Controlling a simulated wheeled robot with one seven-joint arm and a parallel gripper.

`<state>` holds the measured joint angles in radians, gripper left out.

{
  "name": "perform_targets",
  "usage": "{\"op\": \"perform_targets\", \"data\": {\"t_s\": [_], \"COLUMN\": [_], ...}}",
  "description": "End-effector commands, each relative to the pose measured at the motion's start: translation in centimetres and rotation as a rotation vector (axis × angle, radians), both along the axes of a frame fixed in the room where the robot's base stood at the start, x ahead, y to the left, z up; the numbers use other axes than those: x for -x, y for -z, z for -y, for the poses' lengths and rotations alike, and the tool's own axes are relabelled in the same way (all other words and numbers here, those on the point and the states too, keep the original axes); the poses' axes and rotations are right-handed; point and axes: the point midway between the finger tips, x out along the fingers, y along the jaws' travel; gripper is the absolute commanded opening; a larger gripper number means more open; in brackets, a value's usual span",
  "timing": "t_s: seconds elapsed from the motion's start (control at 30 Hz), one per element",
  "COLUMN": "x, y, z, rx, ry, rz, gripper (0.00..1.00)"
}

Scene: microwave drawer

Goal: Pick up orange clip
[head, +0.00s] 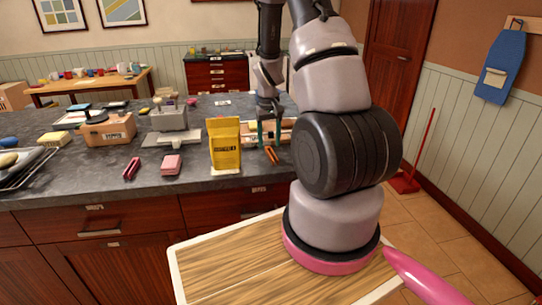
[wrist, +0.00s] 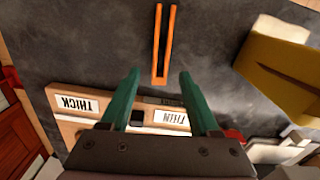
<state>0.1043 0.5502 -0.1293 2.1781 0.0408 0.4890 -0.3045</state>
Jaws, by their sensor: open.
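The orange clip (wrist: 160,66) lies on the dark stone counter, a narrow U shape with its closed end toward my gripper in the wrist view. It also shows in the head view (head: 271,155), right of the yellow box. My gripper (wrist: 157,78) has two green fingers, spread apart with nothing held between them. The clip's closed end appears between the fingertips in the wrist view, but I cannot tell the height left between them. In the head view my gripper (head: 268,142) points down just behind the clip.
A yellow box (head: 224,145) stands close left of the clip. A wooden holder labelled THICK and THIN (wrist: 60,102) lies under my gripper. A pink block (head: 171,165) and a red clip-like item (head: 132,168) lie farther left. The counter's front edge is near.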

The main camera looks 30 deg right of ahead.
Motion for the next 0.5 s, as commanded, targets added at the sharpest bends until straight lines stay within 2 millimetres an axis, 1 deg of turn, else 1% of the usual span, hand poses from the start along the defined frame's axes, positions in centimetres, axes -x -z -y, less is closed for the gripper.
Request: {"op": "perform_targets", "data": {"t_s": [0.03,0.17,0.27,0.43,0.47,0.5], "x": [0.0,0.0,0.0,-0.1,-0.1,-0.1], "y": [0.9,2.3,2.7,2.6,2.6,2.6], "z": [0.0,0.0,0.0,0.0,0.0,0.0], "rx": [-0.001,0.000,0.000,0.000,0.000,0.000], "ry": [0.001,0.000,0.001,0.001,0.001,0.001], "rz": [-0.004,-0.002,0.000,0.000,0.000,0.000], "gripper": [0.62,0.62,0.62,0.62,0.59,0.43]}}
